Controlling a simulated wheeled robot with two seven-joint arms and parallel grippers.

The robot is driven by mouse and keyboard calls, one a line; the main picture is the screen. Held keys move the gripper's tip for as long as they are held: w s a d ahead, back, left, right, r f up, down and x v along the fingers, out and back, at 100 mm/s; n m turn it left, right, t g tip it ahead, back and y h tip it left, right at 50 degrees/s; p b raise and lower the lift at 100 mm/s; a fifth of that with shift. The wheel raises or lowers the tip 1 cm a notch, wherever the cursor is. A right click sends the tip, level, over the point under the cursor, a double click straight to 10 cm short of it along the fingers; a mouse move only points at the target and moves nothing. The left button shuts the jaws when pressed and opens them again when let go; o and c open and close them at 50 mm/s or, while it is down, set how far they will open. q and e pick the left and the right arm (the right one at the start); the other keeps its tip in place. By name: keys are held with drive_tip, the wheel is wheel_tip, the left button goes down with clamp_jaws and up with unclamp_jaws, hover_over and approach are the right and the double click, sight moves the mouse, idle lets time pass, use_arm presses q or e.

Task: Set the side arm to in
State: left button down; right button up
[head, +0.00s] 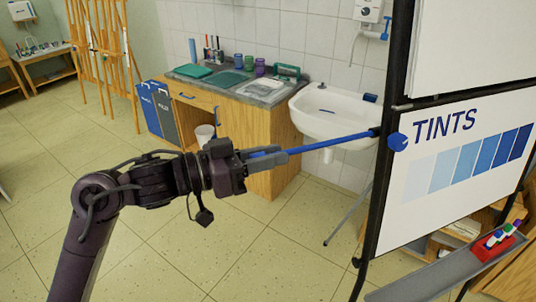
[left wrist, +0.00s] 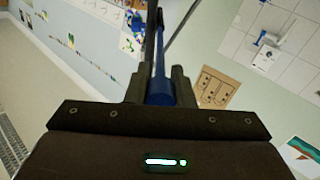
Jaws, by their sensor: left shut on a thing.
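The side arm (head: 335,142) is a thin blue rod that reaches out to the left from the black upright of the board stand. A blue knob (head: 397,141) sits at the upright by its right end. My left gripper (head: 277,157) is shut on the free left end of the rod. In the left wrist view the blue rod (left wrist: 158,88) runs between the fingers of the left gripper (left wrist: 158,95) and away toward a dark post. My right gripper is in neither view.
The board (head: 465,165) labelled TINTS hangs on the black stand (head: 384,150), with a grey tray (head: 445,275) below it holding a red box of markers (head: 497,243). A white sink (head: 335,112) and wooden cabinet (head: 262,150) stand behind the rod. Easels (head: 105,50) are at the back left. The tiled floor is open at the lower middle.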

sight(314, 146)
use_arm(q)
drive_tip(key=p+x, duration=0.2)
drive_tip(key=x, duration=1.4)
drive_tip(key=shift+w+d, duration=0.1)
drive_tip(key=shift+d, duration=0.2)
drive_tip(key=c, duration=1.3)
unclamp_jaws()
drive_tip(key=shift+o, duration=0.2)
drive_tip(key=shift+a, duration=0.15)
drive_tip(key=shift+a, duration=0.35)
drive_tip(key=b+v, duration=0.2)
drive_tip(key=v, duration=0.4)
drive_tip(key=shift+a+f, duration=0.1)
drive_tip(key=shift+a, duration=0.15)
drive_tip(key=shift+s+a, duration=0.2)
drive_tip(key=shift+s, duration=0.05)
